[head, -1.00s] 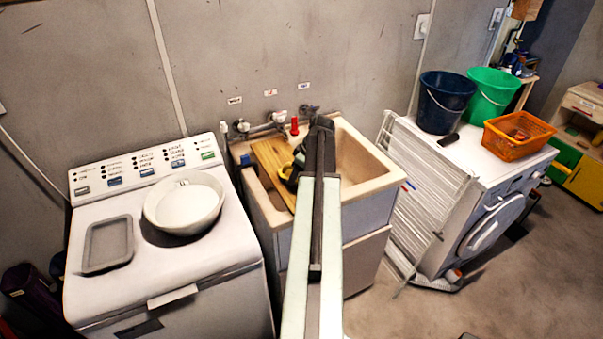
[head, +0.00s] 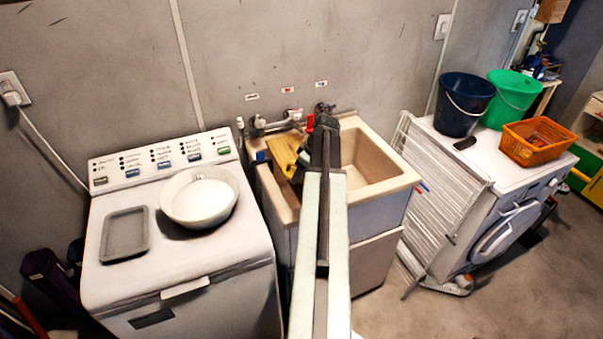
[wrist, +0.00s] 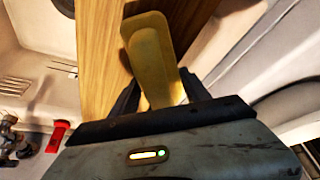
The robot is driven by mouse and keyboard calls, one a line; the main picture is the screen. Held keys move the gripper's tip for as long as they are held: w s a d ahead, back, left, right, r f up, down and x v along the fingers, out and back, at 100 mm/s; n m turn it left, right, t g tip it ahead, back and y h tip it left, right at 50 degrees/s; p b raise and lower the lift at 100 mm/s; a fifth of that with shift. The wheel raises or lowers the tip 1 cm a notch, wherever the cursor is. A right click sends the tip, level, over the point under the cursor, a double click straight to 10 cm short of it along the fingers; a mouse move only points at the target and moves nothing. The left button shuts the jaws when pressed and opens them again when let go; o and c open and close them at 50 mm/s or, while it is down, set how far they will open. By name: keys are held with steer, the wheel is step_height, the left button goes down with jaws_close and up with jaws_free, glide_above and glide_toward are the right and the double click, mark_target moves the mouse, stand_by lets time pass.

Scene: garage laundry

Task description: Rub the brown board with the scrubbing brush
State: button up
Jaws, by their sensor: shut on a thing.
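The brown wooden board (head: 281,152) is at the left part of the sink in the head view, partly hidden by my arm. In the wrist view the board (wrist: 98,62) stretches away behind the fingers. My gripper (wrist: 154,88) is shut on a yellow piece, which I take to be the scrubbing brush (wrist: 152,50). The brush overlaps the board in the wrist view; its bristles are hidden, and I cannot tell whether it touches the board. In the head view my gripper (head: 299,165) is at the board's right side, mostly hidden by my arm.
The beige sink (head: 378,165) has an open basin to the right. Taps (head: 262,124) and a red object (head: 309,123) are behind it. A washer with a white bowl (head: 199,199) and grey tray (head: 125,234) stands left. A white drying rack (head: 440,190) stands right.

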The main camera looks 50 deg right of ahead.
steer(key=shift+r+p, duration=2)
steer(key=shift+r, duration=0.45)
step_height(320, 180, up, 3)
steer(key=p, duration=0.3)
steer(key=shift+r, duration=0.15)
steer(key=shift+f, duration=0.2)
